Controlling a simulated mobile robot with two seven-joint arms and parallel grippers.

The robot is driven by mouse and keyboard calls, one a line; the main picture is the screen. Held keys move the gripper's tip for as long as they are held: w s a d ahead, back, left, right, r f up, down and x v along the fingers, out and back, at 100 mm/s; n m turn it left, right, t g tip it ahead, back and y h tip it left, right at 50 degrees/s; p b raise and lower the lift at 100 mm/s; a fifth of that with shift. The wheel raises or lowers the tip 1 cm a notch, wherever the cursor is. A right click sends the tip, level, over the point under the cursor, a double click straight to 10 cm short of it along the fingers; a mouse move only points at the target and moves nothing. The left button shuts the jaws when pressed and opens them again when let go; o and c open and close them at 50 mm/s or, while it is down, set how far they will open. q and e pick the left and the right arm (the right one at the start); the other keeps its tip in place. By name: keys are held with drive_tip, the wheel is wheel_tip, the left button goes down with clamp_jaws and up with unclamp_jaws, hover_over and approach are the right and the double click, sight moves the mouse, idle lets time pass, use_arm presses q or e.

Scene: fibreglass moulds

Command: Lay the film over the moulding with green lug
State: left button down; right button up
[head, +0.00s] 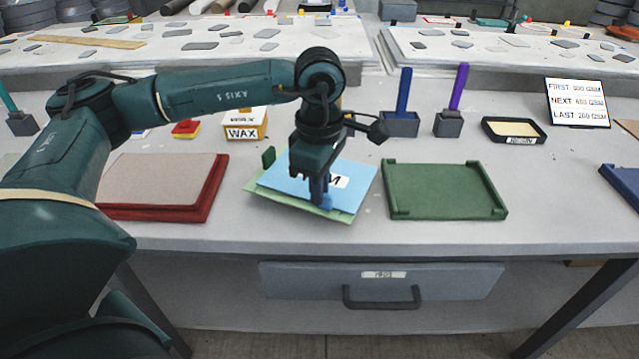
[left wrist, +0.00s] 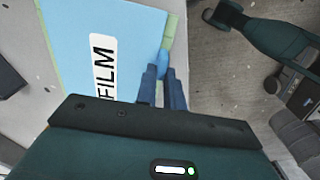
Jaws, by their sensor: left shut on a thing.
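The film (head: 295,178) is a light blue sheet with a white label reading FILM; it also shows in the left wrist view (left wrist: 65,40). It is over a pale green moulding (head: 268,204), whose edges show at the front and left. A dark green lug (head: 268,157) stands at that moulding's back left corner. My left gripper (head: 319,200) is shut on the film at its front edge, by a blue tab (left wrist: 161,62). Whether the film touches the moulding all over, I cannot tell. My right gripper is not in view.
A red mould (head: 207,198) with a beige sheet lies left, an empty-looking green mould (head: 445,190) right. Behind stand a WAX box (head: 245,124), a blue-handled block (head: 400,122), a purple-handled block (head: 449,122) and a black tray (head: 514,131). The front table strip is clear.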

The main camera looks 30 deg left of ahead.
use_arm(q)
drive_tip(key=shift+f, duration=0.15)
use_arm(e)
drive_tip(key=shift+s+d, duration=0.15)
use_arm(q)
drive_tip(key=c, duration=1.4)
unclamp_jaws()
drive_tip(key=shift+c, duration=0.2)
wheel_tip(320, 180, up, 13)
drive_tip(key=shift+p, duration=0.4)
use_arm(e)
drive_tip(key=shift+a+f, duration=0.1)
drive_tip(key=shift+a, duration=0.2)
